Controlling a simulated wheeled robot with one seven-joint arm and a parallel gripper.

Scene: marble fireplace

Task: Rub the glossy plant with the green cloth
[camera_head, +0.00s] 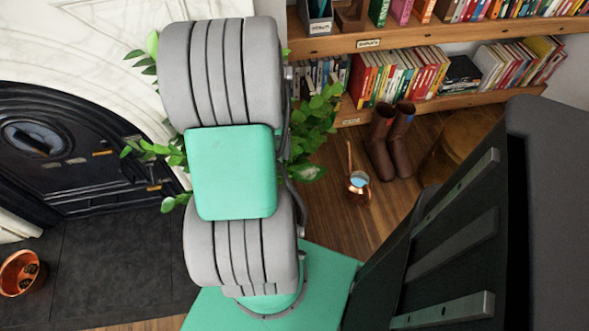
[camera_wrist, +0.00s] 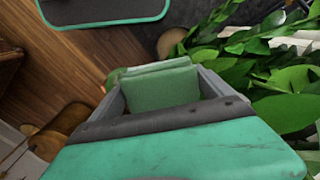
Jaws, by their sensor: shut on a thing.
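The glossy plant (camera_head: 312,132) has bright green leaves and stands behind my arm in the head view, between the fireplace and the bookshelf. Its leaves (camera_wrist: 275,95) fill the right side of the wrist view, close beside my gripper. My gripper (camera_wrist: 162,88) is shut on the green cloth (camera_wrist: 165,86), which looks folded and stands up between the fingers. Whether the cloth touches any leaf I cannot tell. In the head view my arm hides my gripper, the cloth and much of the plant.
A marble fireplace (camera_head: 88,40) with a black insert is on the left, and a copper pot (camera_head: 22,272) sits on its dark hearth. A wooden bookshelf (camera_head: 450,92), brown boots (camera_head: 381,145) and a copper watering can (camera_head: 358,184) are to the right. Some wooden floor is clear there.

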